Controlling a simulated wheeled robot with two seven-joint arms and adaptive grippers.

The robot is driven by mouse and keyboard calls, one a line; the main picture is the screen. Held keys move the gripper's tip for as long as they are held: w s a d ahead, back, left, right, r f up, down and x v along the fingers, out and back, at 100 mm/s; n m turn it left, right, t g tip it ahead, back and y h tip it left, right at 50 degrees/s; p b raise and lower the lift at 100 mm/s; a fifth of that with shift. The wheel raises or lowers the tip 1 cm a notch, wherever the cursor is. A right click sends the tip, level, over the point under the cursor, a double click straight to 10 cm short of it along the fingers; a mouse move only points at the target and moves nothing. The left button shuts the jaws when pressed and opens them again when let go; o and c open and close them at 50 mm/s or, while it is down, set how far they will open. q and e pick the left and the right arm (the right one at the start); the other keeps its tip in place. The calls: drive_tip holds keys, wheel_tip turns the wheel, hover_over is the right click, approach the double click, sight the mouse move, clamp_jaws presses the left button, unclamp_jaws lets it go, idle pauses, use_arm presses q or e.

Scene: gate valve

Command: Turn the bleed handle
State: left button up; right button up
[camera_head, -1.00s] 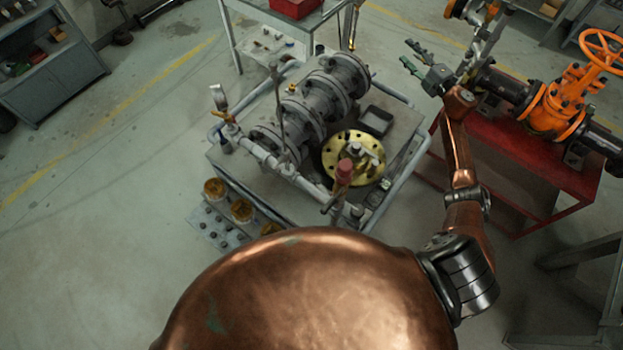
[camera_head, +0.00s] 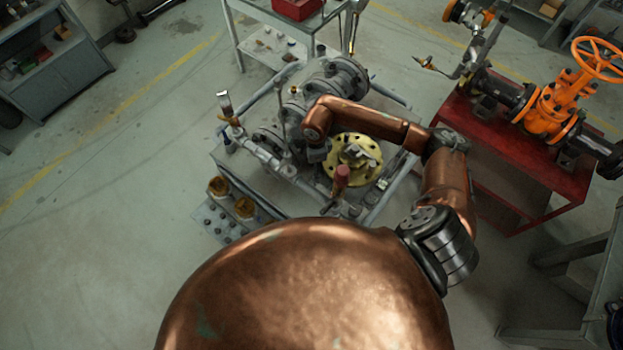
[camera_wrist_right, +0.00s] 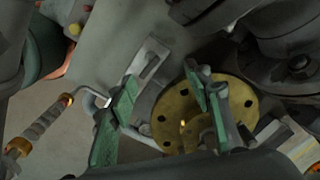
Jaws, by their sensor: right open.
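I cannot tell for certain which part is the bleed handle. A small brass-ended fitting (camera_head: 228,112) with an upright lever stands at the left of the pipe skid in the head view. The right wrist view shows a grey lever with brass fittings (camera_wrist_right: 42,128) at left. My right gripper (camera_wrist_right: 165,112) is open and empty, its green fingers spread over the skid, with the yellow flange (camera_wrist_right: 178,122) behind them. In the head view my right arm reaches across the skid; its fingers are hidden or too small to make out. My left gripper is not in view.
The skid carries grey flanged pipes (camera_head: 335,75), the yellow flange (camera_head: 372,157) and a red-topped part (camera_head: 342,178). A red bench (camera_head: 520,170) with an orange valve (camera_head: 550,108) stands at right. A grey cart stands behind. The floor at left is clear.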

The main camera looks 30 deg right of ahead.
sight(315, 183)
drive_tip(key=shift+s+a+f, duration=0.2)
drive_tip(key=shift+s+f, duration=0.55)
drive_tip(key=shift+s, duration=0.1)
wheel_tip(315, 183, down, 6)
drive_tip(key=shift+p, duration=0.7)
drive_tip(key=shift+w+f, duration=0.1)
drive_tip(key=shift+f, duration=0.5)
drive_tip(key=shift+c, duration=0.6)
drive_tip(key=c, duration=1)
